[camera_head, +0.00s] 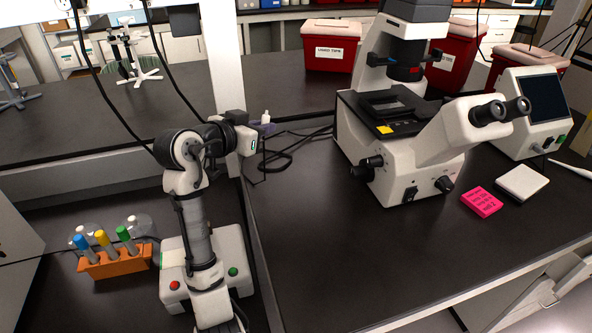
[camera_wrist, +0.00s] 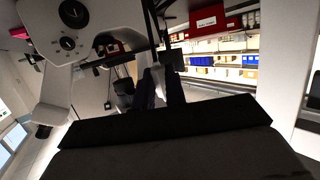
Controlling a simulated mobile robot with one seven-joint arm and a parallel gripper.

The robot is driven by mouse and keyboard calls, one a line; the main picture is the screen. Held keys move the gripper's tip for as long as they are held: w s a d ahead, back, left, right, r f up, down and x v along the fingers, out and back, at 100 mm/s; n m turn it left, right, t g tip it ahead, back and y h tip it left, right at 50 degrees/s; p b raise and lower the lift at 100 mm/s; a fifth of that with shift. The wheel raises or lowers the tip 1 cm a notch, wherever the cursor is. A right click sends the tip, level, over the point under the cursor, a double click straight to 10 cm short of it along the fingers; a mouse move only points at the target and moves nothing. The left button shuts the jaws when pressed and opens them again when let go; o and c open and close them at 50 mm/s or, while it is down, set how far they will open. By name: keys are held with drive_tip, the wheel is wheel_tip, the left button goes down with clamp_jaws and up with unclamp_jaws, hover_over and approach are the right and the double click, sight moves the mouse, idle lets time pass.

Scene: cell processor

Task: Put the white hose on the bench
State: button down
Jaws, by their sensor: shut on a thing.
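My gripper (camera_head: 261,132) is at the end of my arm, over the left part of the black bench (camera_head: 310,235), left of the microscope. It is shut on a small pale piece with a white tip (camera_head: 265,117) and a purplish lower part, which I take to be the white hose. In the wrist view the pale piece (camera_wrist: 158,84) shows between the dark fingers. Most of it is hidden, and its full shape cannot be made out. I cannot tell whether it touches the bench.
A white microscope (camera_head: 425,150) stands right of my gripper. Black cables (camera_head: 285,155) lie between. An orange tube rack (camera_head: 115,263) is at lower left. The bench's front middle is clear.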

drive_tip(key=s+d+f+g+p, duration=0.1)
drive_tip(key=d+f, duration=0.1)
drive_tip(key=f, duration=0.2)
drive_tip(key=s+d+f+g, duration=0.1)
drive_tip(key=s+d+f, duration=0.1)
drive_tip(key=d+f, duration=0.1)
drive_tip(key=s+d+f+m+p, duration=0.1)
drive_tip(key=s+d+f, duration=0.1)
drive_tip(key=f, duration=0.3)
drive_tip(key=shift+d+g+p, duration=0.3)
drive_tip(key=shift+g, duration=0.1)
drive_tip(key=shift+s+f+b, duration=0.1)
drive_tip(key=shift+f+b, duration=2.3)
drive_tip(key=shift+f, duration=0.7)
drive_tip(key=c, duration=1.4)
unclamp_jaws()
drive_tip(key=shift+o, duration=0.2)
drive_tip(key=shift+r, duration=0.1)
drive_tip(key=p+v, duration=0.5)
drive_tip(key=v, duration=0.8)
drive_tip(key=shift+d+r, duration=0.1)
drive_tip(key=shift+s+a+r, duration=0.15)
drive_tip(key=shift+s+a, duration=0.1)
drive_tip(key=shift+s, duration=0.05)
